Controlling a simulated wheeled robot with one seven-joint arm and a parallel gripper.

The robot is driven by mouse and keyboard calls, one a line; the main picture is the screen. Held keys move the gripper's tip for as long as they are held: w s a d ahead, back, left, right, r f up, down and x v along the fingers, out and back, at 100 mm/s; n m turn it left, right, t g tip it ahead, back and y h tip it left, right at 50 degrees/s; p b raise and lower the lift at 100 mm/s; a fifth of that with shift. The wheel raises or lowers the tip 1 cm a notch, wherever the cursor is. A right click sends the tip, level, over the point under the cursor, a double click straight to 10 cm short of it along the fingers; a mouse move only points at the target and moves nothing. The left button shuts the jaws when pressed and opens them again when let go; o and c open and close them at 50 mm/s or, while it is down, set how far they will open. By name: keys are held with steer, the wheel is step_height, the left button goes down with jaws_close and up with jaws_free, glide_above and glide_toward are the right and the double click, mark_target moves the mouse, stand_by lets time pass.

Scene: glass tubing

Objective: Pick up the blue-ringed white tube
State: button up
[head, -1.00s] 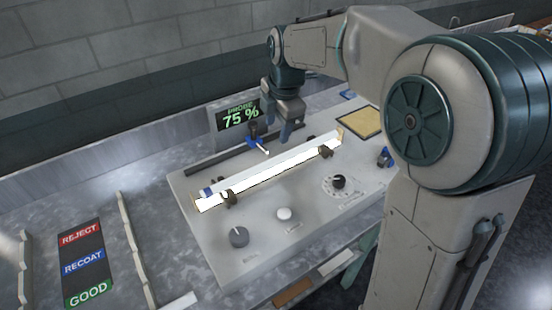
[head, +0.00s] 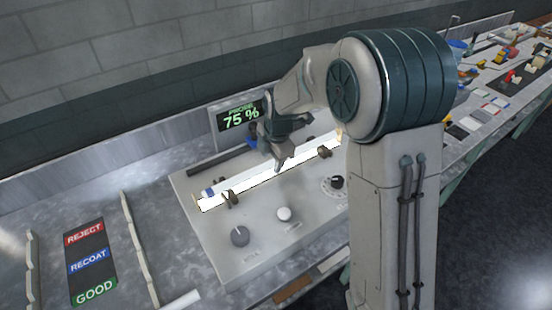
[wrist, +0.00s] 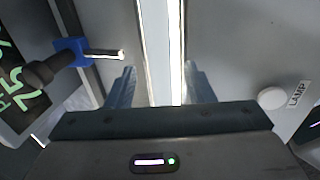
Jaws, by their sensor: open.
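The blue-ringed white tube (head: 243,181) lies along the tester panel on two dark supports, with its blue ring (head: 208,191) near the left end. My gripper (head: 284,163) is over the middle of the tube, pointing down. In the wrist view, the white tube (wrist: 160,60) runs between the two open fingers of my gripper (wrist: 158,88), with a gap on each side. It is not held. The head view partly hides the tube behind the gripper, and its far right end is close to my arm.
A display (head: 240,117) reading 75 % stands behind the panel (head: 262,240). A blue probe holder (wrist: 70,52) is left of the fingers in the wrist view. Knobs, including one dark knob (head: 240,236), sit in front.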

steer(key=shift+f, duration=0.6)
jaws_close()
steer(key=shift+w+r, duration=0.1)
steer(key=shift+r, duration=0.05)
